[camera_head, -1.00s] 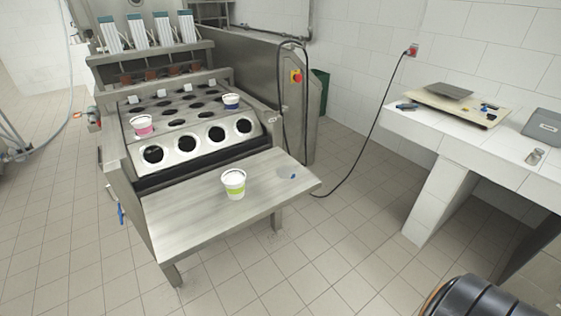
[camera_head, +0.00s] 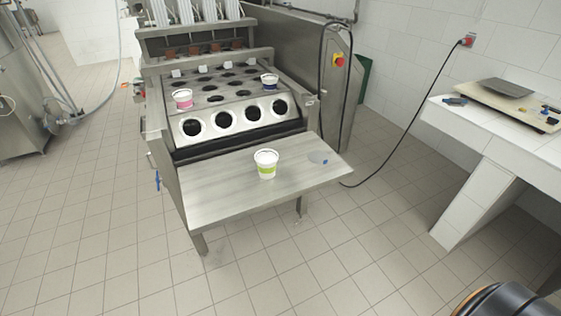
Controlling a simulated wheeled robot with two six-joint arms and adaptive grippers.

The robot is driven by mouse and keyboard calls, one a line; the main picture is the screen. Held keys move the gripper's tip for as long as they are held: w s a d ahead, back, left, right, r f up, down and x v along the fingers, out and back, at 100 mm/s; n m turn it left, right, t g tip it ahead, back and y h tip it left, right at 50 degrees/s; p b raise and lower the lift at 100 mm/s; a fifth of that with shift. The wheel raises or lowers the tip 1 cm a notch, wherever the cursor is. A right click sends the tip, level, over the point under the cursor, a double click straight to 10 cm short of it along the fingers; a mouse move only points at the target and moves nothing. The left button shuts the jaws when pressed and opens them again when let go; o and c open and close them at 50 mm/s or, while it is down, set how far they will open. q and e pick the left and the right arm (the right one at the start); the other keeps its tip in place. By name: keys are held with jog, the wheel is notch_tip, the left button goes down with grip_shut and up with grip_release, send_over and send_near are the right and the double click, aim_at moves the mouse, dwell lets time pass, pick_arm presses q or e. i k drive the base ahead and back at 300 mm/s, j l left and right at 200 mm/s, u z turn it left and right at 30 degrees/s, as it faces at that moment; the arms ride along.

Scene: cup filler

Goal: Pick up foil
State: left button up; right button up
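Neither of my grippers is in view.
The filling machine (camera_head: 165,125) has rows of round holes. A pink-marked cup (camera_head: 182,98) and a blue-marked cup (camera_head: 269,82) sit in it. A white tiled counter (camera_head: 470,122) with a flat scale-like plate (camera_head: 503,87) stands at right. The tiled floor before the shelf is open.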

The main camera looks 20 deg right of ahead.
aim_at(318, 157)
jog(key=i+z, duration=0.15)
jog(key=z, duration=0.3)
jog(key=i+j+z, duration=0.15)
jog(key=z, duration=0.3)
jog(key=i+j+z, duration=0.1)
jog(key=z, duration=0.35)
jog(key=i+j+z, duration=0.1)
jog(key=j, duration=0.2)
jog(key=i+j, duration=0.2)
jog(key=j, duration=0.15)
jog(key=i+j+z, duration=0.15)
jog(key=i+j, duration=0.15)
jog(key=j, duration=0.35)
jog(key=i+j+z, duration=0.15)
jog(key=j, duration=0.2)
